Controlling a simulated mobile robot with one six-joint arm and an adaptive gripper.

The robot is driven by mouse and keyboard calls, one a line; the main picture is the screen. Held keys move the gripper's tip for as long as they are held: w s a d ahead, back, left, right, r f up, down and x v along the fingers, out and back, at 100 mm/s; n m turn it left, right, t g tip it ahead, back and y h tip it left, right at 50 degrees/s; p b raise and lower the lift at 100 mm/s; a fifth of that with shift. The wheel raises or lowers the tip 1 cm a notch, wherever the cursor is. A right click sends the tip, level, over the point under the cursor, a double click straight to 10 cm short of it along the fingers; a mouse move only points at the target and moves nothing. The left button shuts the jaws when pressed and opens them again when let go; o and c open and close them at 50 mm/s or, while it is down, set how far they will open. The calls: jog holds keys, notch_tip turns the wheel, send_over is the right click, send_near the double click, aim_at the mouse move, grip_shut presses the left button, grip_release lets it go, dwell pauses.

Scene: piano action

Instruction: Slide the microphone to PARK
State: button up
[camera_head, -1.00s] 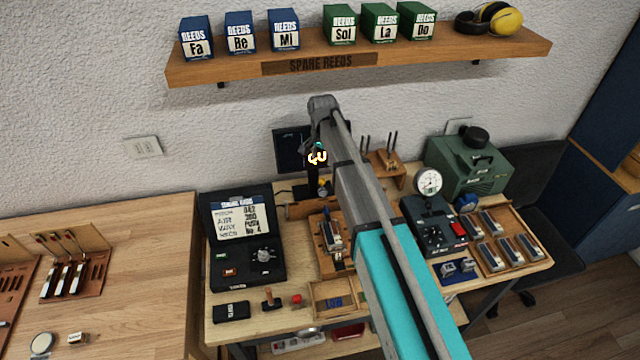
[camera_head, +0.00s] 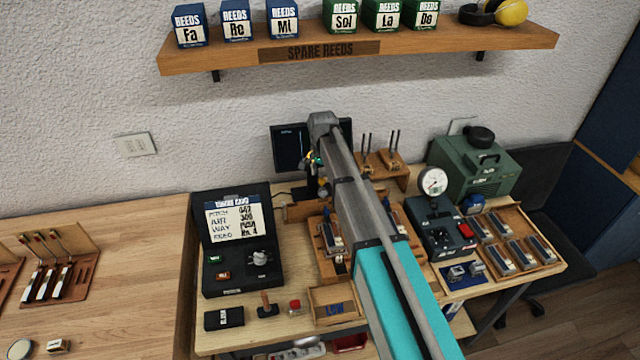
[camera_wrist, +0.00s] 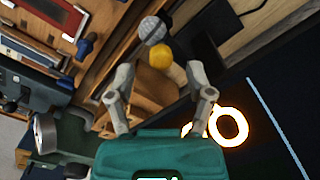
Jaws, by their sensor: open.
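The microphone (camera_wrist: 151,28) shows in the wrist view as a grey mesh ball, with a yellow-orange knob (camera_wrist: 160,55) close by it. My gripper (camera_wrist: 160,80) is open, one finger on each side of the picture's middle, and the knob appears just beyond the gap between the fingertips. Nothing is seen between the fingers. In the head view my gripper (camera_head: 313,160) hangs in front of the dark monitor, above a small grey object that looks like the microphone (camera_head: 323,188). No PARK mark is readable.
A dark monitor (camera_head: 290,148) stands close behind my gripper. A wooden tool stand (camera_head: 385,166) and a gauge unit (camera_head: 440,222) are to the right. An open black case (camera_head: 240,278) is to the left. A shelf (camera_head: 450,42) with reed boxes hangs above.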

aim_at(321, 190)
jog(key=shift+f+b, duration=0.8)
jog(key=shift+f, duration=0.3)
grip_shut()
